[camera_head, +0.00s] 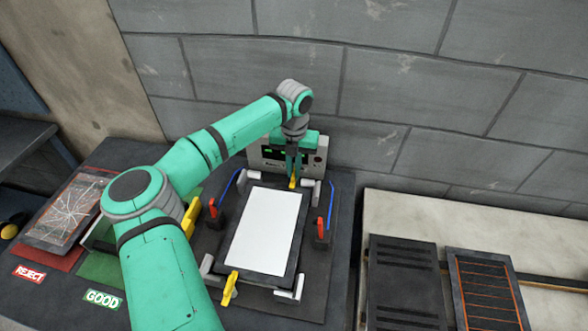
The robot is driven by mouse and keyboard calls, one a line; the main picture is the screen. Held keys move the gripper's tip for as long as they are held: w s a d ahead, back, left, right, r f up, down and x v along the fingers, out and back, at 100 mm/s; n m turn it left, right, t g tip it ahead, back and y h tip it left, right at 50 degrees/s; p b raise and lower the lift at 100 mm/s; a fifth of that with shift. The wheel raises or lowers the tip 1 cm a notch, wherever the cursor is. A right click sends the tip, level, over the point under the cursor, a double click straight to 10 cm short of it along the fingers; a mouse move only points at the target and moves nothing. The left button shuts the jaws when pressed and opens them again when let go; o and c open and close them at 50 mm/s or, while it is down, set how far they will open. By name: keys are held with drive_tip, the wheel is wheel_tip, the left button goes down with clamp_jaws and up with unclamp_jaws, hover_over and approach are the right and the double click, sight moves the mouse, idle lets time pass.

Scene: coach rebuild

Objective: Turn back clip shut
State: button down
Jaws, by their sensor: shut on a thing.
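The yellow back clip (293,184) is at the far edge of the fixture (318,280), just behind a panel with a white face (266,230). My gripper (292,174) points down over the back clip and is shut on it. The fingers and arm partly cover the clip, so its exact angle is hard to tell. Another yellow clip (230,288) stands at the near edge of the panel, and a yellow piece (189,220) shows at the left beside my arm.
Red-topped posts (213,208) and (321,228) with blue lines flank the panel. A grey instrument box (318,154) stands close behind my gripper, before the block wall. A cracked panel (72,208) lies left, by the REJECT and GOOD labels. Dark panels (405,280) lie right.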

drive_tip(key=shift+a+r, duration=0.1)
drive_tip(key=c, duration=1.9)
unclamp_jaws()
drive_tip(key=shift+o, duration=0.2)
drive_tip(key=shift+d, duration=0.2)
